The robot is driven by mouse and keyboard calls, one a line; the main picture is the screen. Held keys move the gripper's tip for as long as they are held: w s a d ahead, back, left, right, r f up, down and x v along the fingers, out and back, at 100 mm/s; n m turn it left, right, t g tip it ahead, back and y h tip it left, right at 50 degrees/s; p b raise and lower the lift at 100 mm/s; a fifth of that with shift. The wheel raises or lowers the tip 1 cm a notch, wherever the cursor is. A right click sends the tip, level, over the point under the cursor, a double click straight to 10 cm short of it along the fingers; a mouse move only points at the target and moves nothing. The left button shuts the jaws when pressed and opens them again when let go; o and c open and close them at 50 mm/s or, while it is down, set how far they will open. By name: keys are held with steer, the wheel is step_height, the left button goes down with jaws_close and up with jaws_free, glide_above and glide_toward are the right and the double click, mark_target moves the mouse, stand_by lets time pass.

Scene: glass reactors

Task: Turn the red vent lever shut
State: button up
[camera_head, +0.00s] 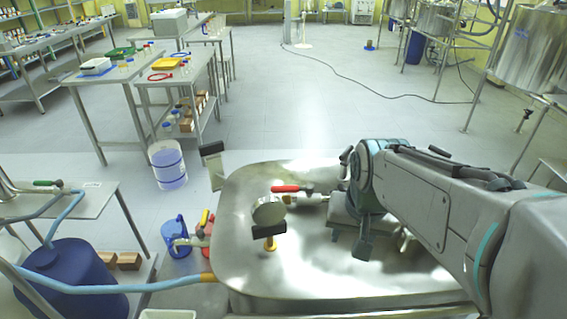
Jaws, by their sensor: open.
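The red vent lever (287,188) lies roughly level across the picture on a small metal valve, above the shiny steel vessel lid (340,275). Its handle points left, and its valve body is at its right end. My gripper (350,205) is over the lid just right of the valve, with its dark fingers spread apart. It looks open and apart from the red handle. My gripper and wrist hide part of the lid and perhaps some fittings on the valve's right side.
A round gauge (268,211) stands close in front of the lever. A yellow-handled valve (205,218) and blue hose (130,288) are at the lid's left edge. A blue drum (68,280) stands lower left. Workbenches stand farther back; the floor (300,110) beyond is mostly clear.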

steer(key=w+a+r+m+y+p, duration=0.15)
steer(key=w+m, duration=0.25)
steer(key=w, duration=0.4)
steer(key=w+a+m, duration=0.2)
steer(key=w+m, duration=0.1)
steer(key=w, duration=0.6)
steer(key=m+g+y+p, duration=0.1)
steer(key=m+y+p, duration=0.15)
steer(key=m, duration=0.55)
glide_toward(286, 187)
steer(key=p+x, duration=0.1)
steer(key=x, duration=0.3)
steer(key=p+x, duration=0.1)
steer(key=x, duration=0.4)
steer(key=shift+w+a, duration=0.15)
steer(key=shift+a, duration=0.1)
jaws_close()
